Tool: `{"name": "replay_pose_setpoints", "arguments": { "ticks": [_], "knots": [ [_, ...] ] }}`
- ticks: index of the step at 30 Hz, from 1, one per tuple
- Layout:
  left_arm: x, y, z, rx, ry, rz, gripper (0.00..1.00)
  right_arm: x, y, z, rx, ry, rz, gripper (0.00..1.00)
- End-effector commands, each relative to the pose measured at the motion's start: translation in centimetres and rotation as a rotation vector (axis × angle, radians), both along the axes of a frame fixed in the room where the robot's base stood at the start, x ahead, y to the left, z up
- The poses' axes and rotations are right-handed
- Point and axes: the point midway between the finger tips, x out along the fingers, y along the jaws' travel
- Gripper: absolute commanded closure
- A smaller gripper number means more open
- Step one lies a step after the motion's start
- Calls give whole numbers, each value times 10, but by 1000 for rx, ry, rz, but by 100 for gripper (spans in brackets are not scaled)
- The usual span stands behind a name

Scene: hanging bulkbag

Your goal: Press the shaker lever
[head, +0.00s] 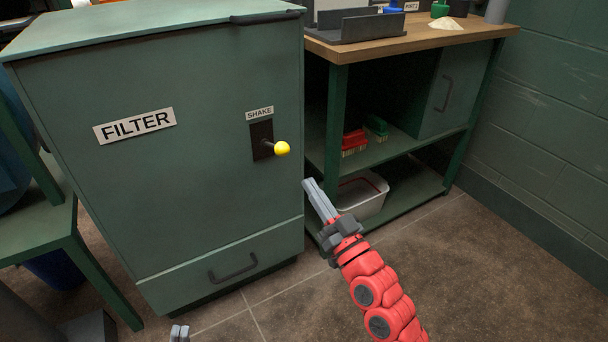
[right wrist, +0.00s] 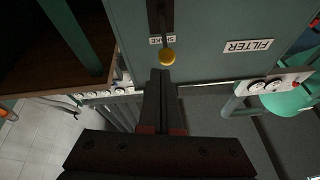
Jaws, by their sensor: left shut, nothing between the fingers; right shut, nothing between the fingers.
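The shaker lever has a yellow ball knob (head: 282,148) and sticks out of a dark slot plate (head: 262,140) under a SHAKE label on the green filter cabinet (head: 215,190). My right gripper (head: 308,184) is shut and empty, to the right of and lower than the knob in the head view, apart from it. In the right wrist view the knob (right wrist: 167,57) shows just beyond the tips of the shut fingers (right wrist: 160,74), with a small gap in the picture. My left gripper (head: 180,333) shows only its fingertips at the bottom edge, shut and empty.
A wooden-topped bench (head: 420,38) with a grey tray (head: 365,25) stands right of the cabinet. Its shelves hold red and green brushes (head: 355,141) and a white bin (head: 361,195). A drawer handle (head: 233,268) juts from the cabinet below. The floor in front is clear.

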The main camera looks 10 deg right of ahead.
Motion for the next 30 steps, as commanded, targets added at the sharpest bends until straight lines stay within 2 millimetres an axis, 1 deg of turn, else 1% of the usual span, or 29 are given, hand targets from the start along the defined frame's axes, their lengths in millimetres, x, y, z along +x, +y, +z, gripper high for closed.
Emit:
{"name": "replay_pose_setpoints", "arguments": {
  "ticks": [1,6,12,18,30],
  "knots": [
    [1,0,-3,8,18,4,100,-10,-3,-4,-4,6,1,100],
    [0,0,-1,3,10,3,100,-32,-13,-14,-3,6,1,100],
    [0,0,-1,3,9,3,100,-46,-19,-18,-2,2,1,100],
    [0,0,-1,2,10,3,100,-51,-20,-19,2,-1,2,100],
    [0,0,-1,2,9,2,100,-51,-20,-19,2,0,3,100]
  ]
}}
